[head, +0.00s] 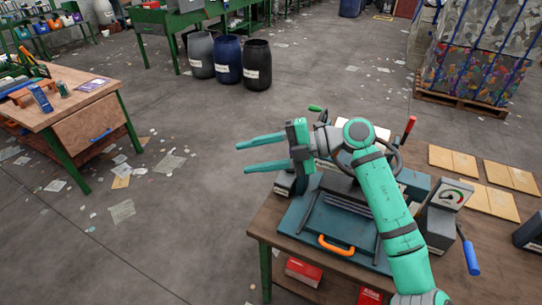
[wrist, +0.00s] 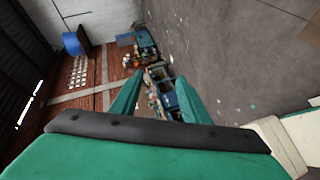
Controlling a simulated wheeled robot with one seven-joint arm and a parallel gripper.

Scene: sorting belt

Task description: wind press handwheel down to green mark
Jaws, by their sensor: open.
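My gripper (head: 242,157) is open and empty, its two green fingers pointing left over open floor, left of the press. In the wrist view the fingers (wrist: 160,76) stand apart with nothing between them. The press (head: 325,222) stands on a wooden bench, with a blue-grey body and an orange front handle. A dark wheel rim (head: 397,158), apparently the handwheel, shows behind my arm, which hides much of it. I cannot make out a separate green mark.
A red-handled lever (head: 409,126) rises behind the press and a blue-handled lever (head: 470,255) stands at the dial box. Tan folders (head: 487,200) lie on the bench at right. Another workbench (head: 75,95) is at left. Paper-strewn floor between is otherwise open.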

